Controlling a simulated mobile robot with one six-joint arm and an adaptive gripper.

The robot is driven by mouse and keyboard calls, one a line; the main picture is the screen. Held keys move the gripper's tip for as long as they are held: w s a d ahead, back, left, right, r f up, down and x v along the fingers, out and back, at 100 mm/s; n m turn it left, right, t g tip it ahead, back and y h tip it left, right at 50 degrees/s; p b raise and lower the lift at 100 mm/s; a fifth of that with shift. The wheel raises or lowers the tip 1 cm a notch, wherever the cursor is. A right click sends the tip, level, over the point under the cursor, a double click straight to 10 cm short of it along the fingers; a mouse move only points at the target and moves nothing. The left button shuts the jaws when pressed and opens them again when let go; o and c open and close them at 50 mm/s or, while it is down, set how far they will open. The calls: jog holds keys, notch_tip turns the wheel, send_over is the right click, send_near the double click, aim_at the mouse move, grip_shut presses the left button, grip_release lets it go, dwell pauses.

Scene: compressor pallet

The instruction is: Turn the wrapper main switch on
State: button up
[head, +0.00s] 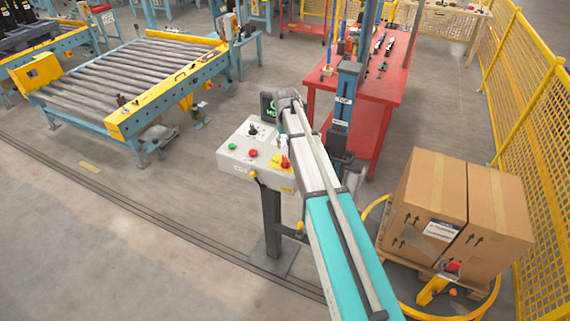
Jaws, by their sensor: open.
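The grey control box (240,162) stands on a dark post in the middle of the head view. Its top carries a red rotary switch (285,162) on a yellow plate at the right end, close beside my arm in the picture. I cannot tell which position the switch handle is in. A green button (232,146), a red button (253,153) and a black knob (252,130) are also on the box. My teal and grey arm reaches up from the lower right past the box. I cannot make out my gripper; the arm appears to hide it.
A turntable with a yellow ring (404,306) bears a pallet of brown cartons (432,195) at the right. A blue mast (346,100) and a red table (392,92) stand behind my arm. A roller conveyor (125,70) is at the left. The floor in front of the box is clear.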

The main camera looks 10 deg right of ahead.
aim_at(286, 158)
jog(key=shift+f+b, duration=3.9)
jog(key=shift+f, duration=0.35)
grip_shut()
